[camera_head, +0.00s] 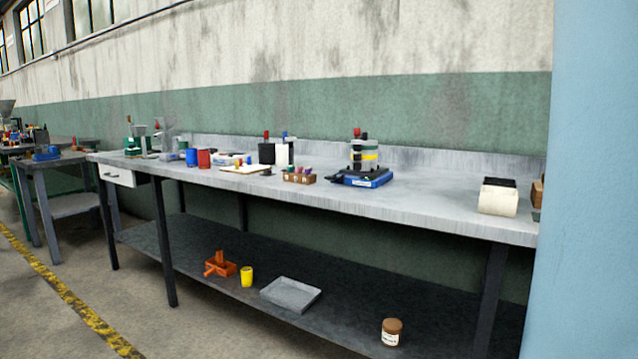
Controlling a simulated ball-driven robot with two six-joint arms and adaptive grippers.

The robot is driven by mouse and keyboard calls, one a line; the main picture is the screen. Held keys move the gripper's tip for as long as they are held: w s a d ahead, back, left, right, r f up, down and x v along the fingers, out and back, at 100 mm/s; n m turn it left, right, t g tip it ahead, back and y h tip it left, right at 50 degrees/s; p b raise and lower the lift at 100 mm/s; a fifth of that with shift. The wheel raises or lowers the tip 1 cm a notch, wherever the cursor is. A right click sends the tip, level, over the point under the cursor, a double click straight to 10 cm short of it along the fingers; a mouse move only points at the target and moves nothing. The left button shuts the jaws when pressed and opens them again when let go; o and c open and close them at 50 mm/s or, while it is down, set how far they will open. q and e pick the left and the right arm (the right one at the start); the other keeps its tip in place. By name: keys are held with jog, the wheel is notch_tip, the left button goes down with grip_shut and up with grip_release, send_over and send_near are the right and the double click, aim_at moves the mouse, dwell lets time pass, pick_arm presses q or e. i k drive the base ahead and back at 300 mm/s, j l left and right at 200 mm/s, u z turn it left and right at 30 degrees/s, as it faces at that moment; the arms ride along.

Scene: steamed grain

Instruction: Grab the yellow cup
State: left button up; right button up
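The yellow cup (246,277) stands upright on the dark lower shelf (350,319) of the long workbench. It is between an orange object (219,265) on its left and a shallow grey tray (291,294) on its right, apart from the tray. Neither of my grippers shows in the head view.
The grey bench top (420,200) overhangs the shelf. It carries red and blue cups, a blue-based device (363,178) and a cream box (498,198). A brown-lidded jar (391,332) stands on the shelf. Dark legs (163,245) flank the opening. A pale blue surface (595,180) fills the right.

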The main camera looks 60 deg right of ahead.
aim_at(247, 277)
jog(key=k+l+z, duration=0.15)
jog(key=z, duration=0.35)
jog(key=k+l+z, duration=0.15)
jog(key=z, duration=0.3)
jog(key=l+z, duration=0.5)
jog(key=j+z, duration=0.1)
jog(key=z, duration=1)
jog(key=u, duration=1.3)
jog(key=i+j, duration=0.2)
jog(key=i+j+z, duration=0.1)
jog(key=i, duration=0.35)
